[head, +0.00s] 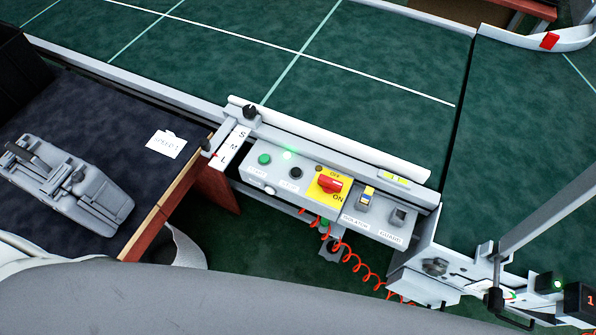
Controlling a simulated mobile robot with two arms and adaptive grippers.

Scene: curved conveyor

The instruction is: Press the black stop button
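The black stop button (296,173) is a small round button on the grey control panel (370,228) at the conveyor's near edge. A label sits just below it, too small to read surely. A green button (264,159) is to its left, and a red rotary switch (330,184) on a yellow OFF/ON plate is to its right. Nothing covers the black button. I cannot tell whether it is pressed in.
The green conveyor belt (200,60) lies behind the panel. An orange coiled cable (352,260) hangs below the panel. A metal bracket assembly (500,270) stands at right.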

